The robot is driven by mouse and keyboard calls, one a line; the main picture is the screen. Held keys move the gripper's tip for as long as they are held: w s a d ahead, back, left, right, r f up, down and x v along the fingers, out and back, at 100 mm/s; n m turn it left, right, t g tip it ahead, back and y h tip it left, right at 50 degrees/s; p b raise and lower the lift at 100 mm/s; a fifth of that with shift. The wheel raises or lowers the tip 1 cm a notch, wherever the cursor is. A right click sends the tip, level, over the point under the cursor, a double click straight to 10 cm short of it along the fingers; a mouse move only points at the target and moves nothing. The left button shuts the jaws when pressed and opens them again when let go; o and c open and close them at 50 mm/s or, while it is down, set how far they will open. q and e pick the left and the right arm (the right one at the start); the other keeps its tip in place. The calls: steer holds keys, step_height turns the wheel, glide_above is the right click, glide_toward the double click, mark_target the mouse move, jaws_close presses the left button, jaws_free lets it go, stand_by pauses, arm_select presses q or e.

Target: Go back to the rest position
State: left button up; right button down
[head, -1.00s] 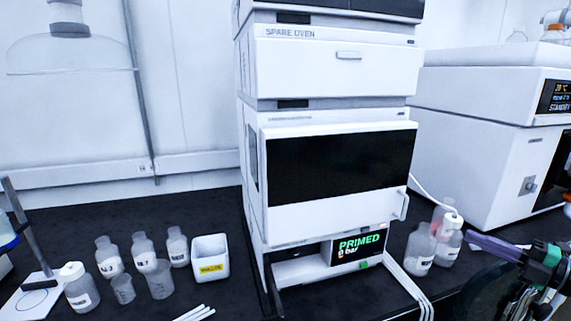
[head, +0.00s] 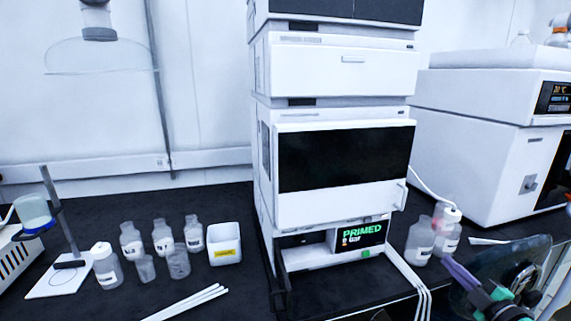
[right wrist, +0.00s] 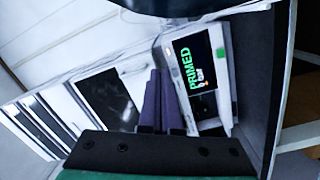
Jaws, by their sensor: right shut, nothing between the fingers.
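My right gripper (head: 452,268) is at the lower right of the head view, its purple fingers together with nothing between them. It is in front of the bench edge, below the capped bottles (head: 447,238) in the picture, and apart from them. In the right wrist view the closed purple fingers (right wrist: 160,100) point toward the white instrument stack, with the PRIMED screen (right wrist: 195,68) to their right. My left gripper is not in view.
The white stack (head: 345,205) stands mid-bench, with white tubes (head: 408,275) running down at its right. Several bottles (head: 162,238), a white bin (head: 225,243) and a stand (head: 62,245) are at left. A larger white instrument (head: 470,135) is at right.

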steer(key=s+a+f+m+g+h, duration=0.3)
steer(key=s+a+f+m, duration=0.15)
steer(key=f, duration=0.25)
steer(key=s+a+f+m+g+h, duration=0.2)
steer(key=s+a+f+m+g, duration=0.15)
steer(key=f+m, duration=0.35)
steer(key=s+a+f+m+g+y, duration=0.1)
steer(key=s+a+f+g, duration=0.1)
steer(key=s+a+g, duration=0.45)
steer(key=s+a+f+g+y, duration=0.1)
steer(key=s+a+f, duration=0.2)
steer(key=s, duration=0.6)
steer(key=s+f+g, duration=0.1)
steer(key=s+f, duration=0.1)
steer(key=f, duration=1)
steer(key=s+f+g, duration=0.1)
steer(key=s+f, duration=0.1)
steer(key=f, duration=0.9)
steer(key=s+d+f+g+p, duration=0.1)
steer(key=s+d+f, duration=0.1)
steer(key=s+f, duration=1.1)
steer(key=s, duration=0.2)
steer(key=shift+s+d+p, duration=0.2)
steer(key=shift+s+p, duration=0.1)
steer(key=shift+s, duration=0.05)
